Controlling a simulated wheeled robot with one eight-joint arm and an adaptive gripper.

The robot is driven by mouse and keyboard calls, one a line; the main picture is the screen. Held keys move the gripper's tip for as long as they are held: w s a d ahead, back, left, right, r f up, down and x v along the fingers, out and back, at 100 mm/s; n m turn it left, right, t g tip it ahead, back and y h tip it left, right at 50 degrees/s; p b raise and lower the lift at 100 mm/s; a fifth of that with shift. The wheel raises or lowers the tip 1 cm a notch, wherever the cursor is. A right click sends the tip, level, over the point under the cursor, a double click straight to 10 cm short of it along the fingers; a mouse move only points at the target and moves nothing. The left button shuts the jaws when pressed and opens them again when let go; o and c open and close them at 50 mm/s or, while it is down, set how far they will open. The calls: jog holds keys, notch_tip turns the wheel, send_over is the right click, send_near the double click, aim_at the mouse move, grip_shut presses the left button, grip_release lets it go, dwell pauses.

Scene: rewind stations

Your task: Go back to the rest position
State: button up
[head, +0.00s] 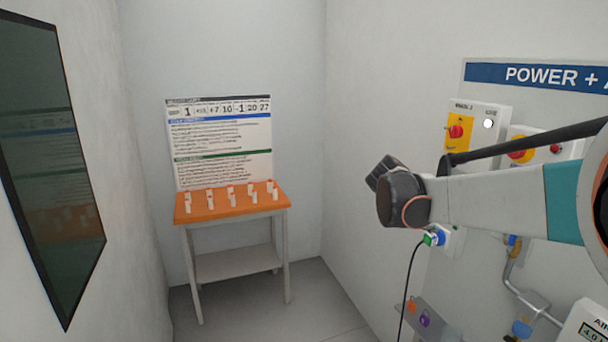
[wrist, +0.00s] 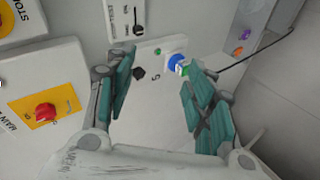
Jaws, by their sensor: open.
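My gripper (wrist: 158,62) is open in the wrist view, its two teal-padded fingers spread apart with nothing held between them. Behind the fingers is a pale panel box (wrist: 155,110) with a blue button (wrist: 176,61) near the right fingertip and a black knob (wrist: 138,73) beside the left finger. In the head view my arm reaches in from the right, in front of the wall panel; the fingers are not clearly seen there. No marker for the rest position shows.
A red rotary switch on a yellow plate (head: 456,132) is on the right wall, above my wrist. An orange-topped table (head: 215,208) with small white pieces stands at the back. Floor (head: 260,305) before it is clear.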

jog(key=s+a+f+m+y, duration=0.1)
jog(key=s+a+f+y, duration=0.2)
jog(key=s, duration=0.8)
jog(key=s+a+f+m+y, duration=0.1)
jog(key=s+a+f+y, duration=0.2)
jog(key=s+a, duration=0.3)
jog(key=s+a+f+m+t+y, duration=0.1)
jog(key=s+a, duration=0.4)
jog(key=s, duration=1.2)
jog(key=shift+f+y, duration=0.9)
jog(key=shift+y, duration=0.3)
